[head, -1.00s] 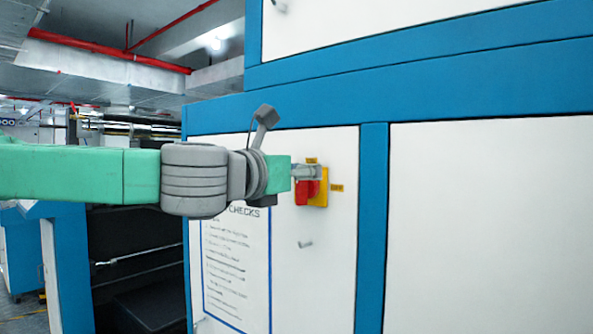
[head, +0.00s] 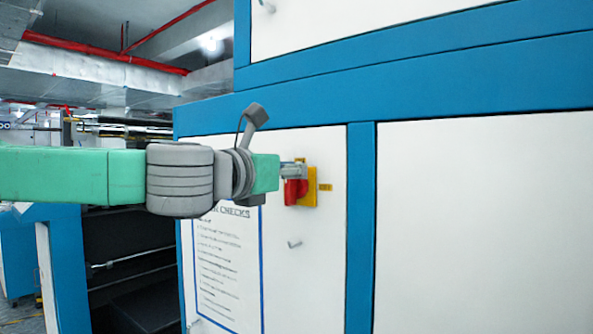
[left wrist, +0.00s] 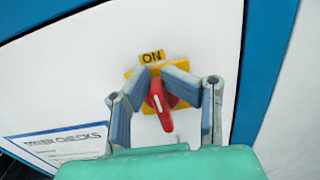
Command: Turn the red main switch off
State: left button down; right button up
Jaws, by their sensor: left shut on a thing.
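The red main switch (head: 294,191) sits on a yellow backplate (head: 311,194) on the white machine panel. My left gripper (head: 293,172) reaches it from the left and covers its upper part in the head view. In the left wrist view the red switch handle (left wrist: 160,106) points mostly downward with a slight tilt, below a yellow "ON" label (left wrist: 152,57). The two blue-grey fingers of my left gripper (left wrist: 158,82) are shut on the upper part of the handle, one at each side. My right gripper is in neither view.
A framed "CHECKS" notice (head: 228,260) hangs on the panel below my left arm. A small peg (head: 294,244) sticks out below the switch. Blue frame strips (head: 361,220) border the panel. A dark open machine bay (head: 130,260) lies to the left.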

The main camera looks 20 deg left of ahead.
pick_arm(q)
jog(key=shift+f, duration=0.65)
jog(key=shift+s+d+f+m, duration=0.1)
jog(key=shift+d+m, duration=0.1)
jog(key=shift+m, duration=1.2)
jog(key=c, duration=1.6)
grip_release()
jog(key=shift+a+r, duration=0.2)
jog(key=shift+r, duration=0.05)
jog(key=shift+v, duration=8.05)
